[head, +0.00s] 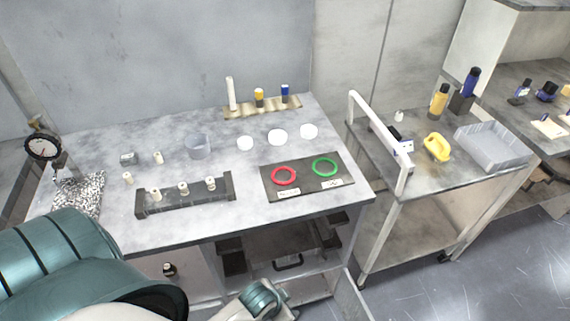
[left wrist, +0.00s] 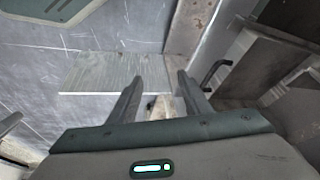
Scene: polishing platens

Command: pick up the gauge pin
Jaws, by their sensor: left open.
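Several short pale cylindrical pins are on the bench in the head view, and I cannot tell which one is the gauge pin. Three pins (head: 183,188) stand in a dark rack (head: 146,208). Two more pins, one at the back (head: 158,157) and one at the left (head: 127,178), stand loose behind it. My left gripper (left wrist: 160,82) is open, its two dark fingers apart, low in front of the bench and away from the pins. A small pale item (left wrist: 158,107) shows between the finger bases, too unclear to name. My right gripper is not seen.
A drawer handle (left wrist: 213,75) is near my left gripper.

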